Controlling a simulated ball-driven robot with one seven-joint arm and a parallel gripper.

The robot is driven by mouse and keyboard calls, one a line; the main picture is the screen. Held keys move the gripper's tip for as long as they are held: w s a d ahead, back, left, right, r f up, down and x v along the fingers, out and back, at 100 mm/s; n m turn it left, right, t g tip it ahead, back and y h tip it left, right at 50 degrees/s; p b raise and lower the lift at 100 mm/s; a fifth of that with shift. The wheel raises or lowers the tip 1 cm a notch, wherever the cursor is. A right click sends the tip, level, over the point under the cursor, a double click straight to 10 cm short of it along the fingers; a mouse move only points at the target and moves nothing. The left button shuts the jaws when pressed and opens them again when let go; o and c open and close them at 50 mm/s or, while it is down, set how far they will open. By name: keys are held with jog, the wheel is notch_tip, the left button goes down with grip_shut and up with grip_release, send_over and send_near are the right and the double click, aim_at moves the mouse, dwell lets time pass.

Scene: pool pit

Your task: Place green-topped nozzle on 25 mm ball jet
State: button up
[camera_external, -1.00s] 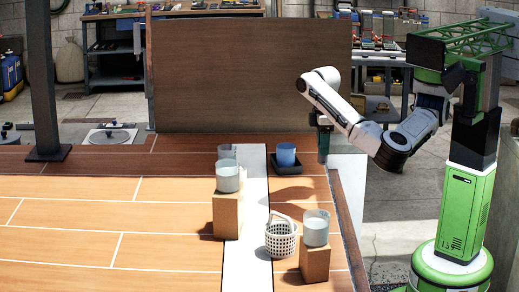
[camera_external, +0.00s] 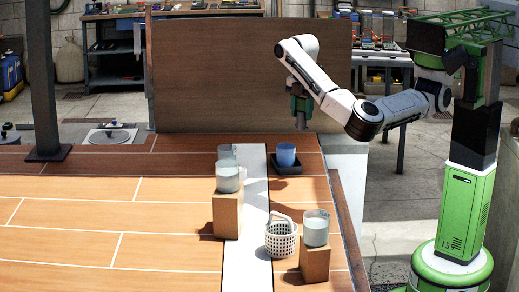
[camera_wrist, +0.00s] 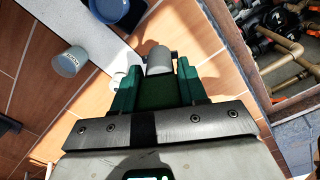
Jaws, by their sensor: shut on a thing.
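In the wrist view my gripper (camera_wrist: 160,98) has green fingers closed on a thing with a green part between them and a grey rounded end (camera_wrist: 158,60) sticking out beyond. This looks like the green-topped nozzle. In the external view my gripper (camera_external: 301,120) hangs in the air in front of the brown panel, above the far right of the wooden deck; the held thing is too small to make out there. I cannot pick out the 25 mm ball jet in either view.
A blue cup (camera_external: 286,154) stands in a dark tray (camera_external: 287,169). Clear cups (camera_external: 228,179) (camera_external: 316,228) stand on wooden blocks (camera_external: 227,214) (camera_external: 315,263). A white basket (camera_external: 281,241) sits near the right block. The brown panel (camera_external: 250,75) stands behind. The left deck is largely clear.

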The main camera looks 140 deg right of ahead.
jog(key=w+d+f+n+p, duration=0.3)
jog(key=w+d+n, duration=0.3)
jog(key=w+d, duration=0.5)
jog(key=shift+w+d+f+p, duration=0.2)
jog(key=shift+w+f, duration=0.7)
jog(key=shift+f, duration=0.6)
jog(key=shift+w+d+f+p, duration=0.2)
jog(key=shift+w+f, duration=0.7)
jog(key=shift+f, duration=0.6)
jog(key=shift+w+d+f+p, duration=0.2)
jog(key=shift+w+f, duration=0.7)
jog(key=shift+f, duration=0.6)
jog(key=shift+f, duration=0.1)
jog(key=o, duration=1.2)
notch_tip(320, 180, up, 12)
jog(key=shift+r+b, duration=0.15)
jog(key=shift+b, duration=0.9)
